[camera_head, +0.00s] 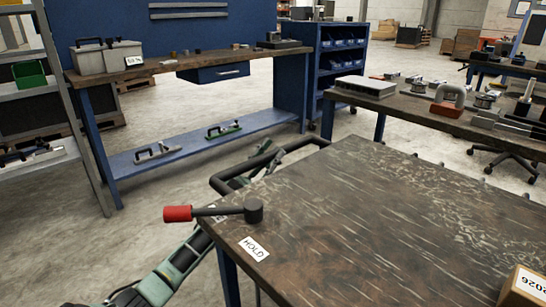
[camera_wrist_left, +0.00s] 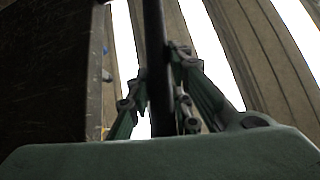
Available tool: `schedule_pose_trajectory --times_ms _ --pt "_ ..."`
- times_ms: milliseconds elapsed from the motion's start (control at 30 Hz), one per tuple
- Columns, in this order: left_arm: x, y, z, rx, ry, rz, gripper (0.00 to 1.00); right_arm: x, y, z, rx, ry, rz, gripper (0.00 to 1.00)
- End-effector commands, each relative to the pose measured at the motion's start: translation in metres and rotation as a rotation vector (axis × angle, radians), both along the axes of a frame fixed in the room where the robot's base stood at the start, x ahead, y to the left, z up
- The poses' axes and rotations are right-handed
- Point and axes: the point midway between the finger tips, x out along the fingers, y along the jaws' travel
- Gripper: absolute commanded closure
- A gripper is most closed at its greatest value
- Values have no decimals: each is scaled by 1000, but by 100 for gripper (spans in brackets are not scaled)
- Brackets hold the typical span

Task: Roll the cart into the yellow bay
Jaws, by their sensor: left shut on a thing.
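The cart (camera_head: 350,215) fills the lower right of the head view, with a worn dark top and blue legs. Its black push handle (camera_head: 222,176) sticks out past the far left edge. My left gripper (camera_head: 262,168) is at this handle, partly hidden by the bar and the cart top. In the left wrist view the black bar (camera_wrist_left: 156,40) runs between the green fingers of the left gripper (camera_wrist_left: 160,88), which is shut on it. The cart's dark side (camera_wrist_left: 55,75) is at the left there. The right gripper is not in view. No yellow bay can be made out.
A blue-framed bench (camera_head: 180,67) stands behind, another bench (camera_head: 440,115) at right. Concrete floor (camera_head: 165,205) is clear between.

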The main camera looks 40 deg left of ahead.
Motion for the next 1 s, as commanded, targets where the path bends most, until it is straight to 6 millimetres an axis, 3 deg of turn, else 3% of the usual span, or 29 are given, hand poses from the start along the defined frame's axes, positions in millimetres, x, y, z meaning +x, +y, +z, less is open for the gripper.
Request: schedule_pose_trajectory --times_ms 67,100,300,667,1000 --pt "0 0 -1 -2 1 -2 100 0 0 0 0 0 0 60" --pt "0 0 -1 -1 1 -3 79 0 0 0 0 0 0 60" --pt "0 0 -1 -1 1 -2 61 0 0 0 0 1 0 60" --pt "-2 0 -4 0 2 0 61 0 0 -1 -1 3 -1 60" --pt "-44 15 -47 -1 6 0 61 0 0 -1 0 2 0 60"
